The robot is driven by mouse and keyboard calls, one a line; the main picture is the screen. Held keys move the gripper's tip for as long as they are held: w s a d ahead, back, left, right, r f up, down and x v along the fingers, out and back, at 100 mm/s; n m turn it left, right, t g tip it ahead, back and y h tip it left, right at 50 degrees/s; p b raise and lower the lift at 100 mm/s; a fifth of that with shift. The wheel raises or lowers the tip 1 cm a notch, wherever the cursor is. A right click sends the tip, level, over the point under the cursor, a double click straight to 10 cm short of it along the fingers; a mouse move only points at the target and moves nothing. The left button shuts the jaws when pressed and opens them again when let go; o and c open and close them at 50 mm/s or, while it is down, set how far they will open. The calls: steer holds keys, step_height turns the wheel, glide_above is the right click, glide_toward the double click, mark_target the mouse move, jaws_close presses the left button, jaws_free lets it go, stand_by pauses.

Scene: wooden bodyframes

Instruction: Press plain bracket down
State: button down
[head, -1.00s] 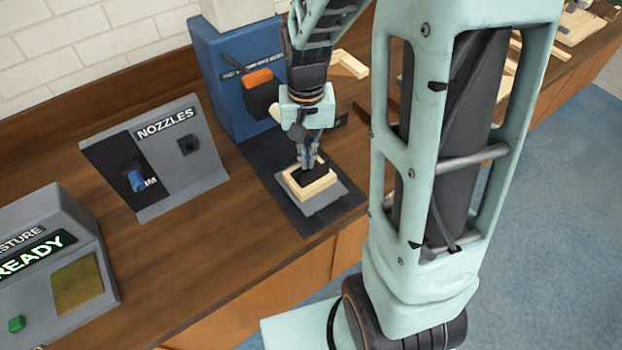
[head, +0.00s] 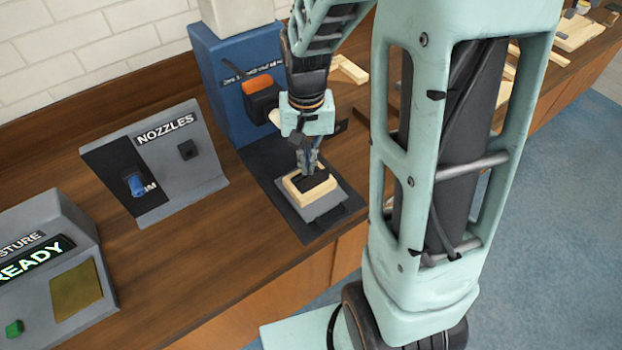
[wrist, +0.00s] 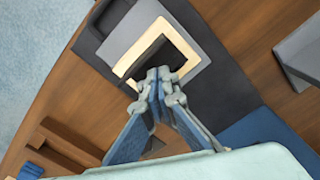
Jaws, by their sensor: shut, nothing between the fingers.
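The plain bracket looks like a pale wooden frame (head: 296,189) with a dark piece (head: 316,184) in its middle. It sits on a grey plate (head: 327,204) on a black base. In the wrist view the pale frame (wrist: 132,85) and the dark piece (wrist: 158,62) show just beyond my fingers. My gripper (head: 308,172) is shut and empty, pointing down at the dark piece. Its fingertips (wrist: 158,75) overlap the dark piece's near edge in the wrist view. I cannot tell whether they touch it. The fingers hide part of the frame.
A blue machine (head: 236,75) with an orange-topped part stands behind the base. The grey NOZZLES stand (head: 180,160) and a console reading READY (head: 50,270) are to the left. Loose wooden pieces (head: 350,68) lie behind. Bench is clear between the NOZZLES stand and the base.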

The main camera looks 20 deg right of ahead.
steer(key=shift+f+b, duration=0.85)
steer(key=shift+f, duration=0.2)
stand_by(0.9)
steer(key=shift+r, duration=0.15)
stand_by(0.5)
step_height(320, 180, up, 7)
steer(key=p, duration=0.5)
steer(key=shift+p, duration=0.3)
steer(key=shift+w, duration=0.1)
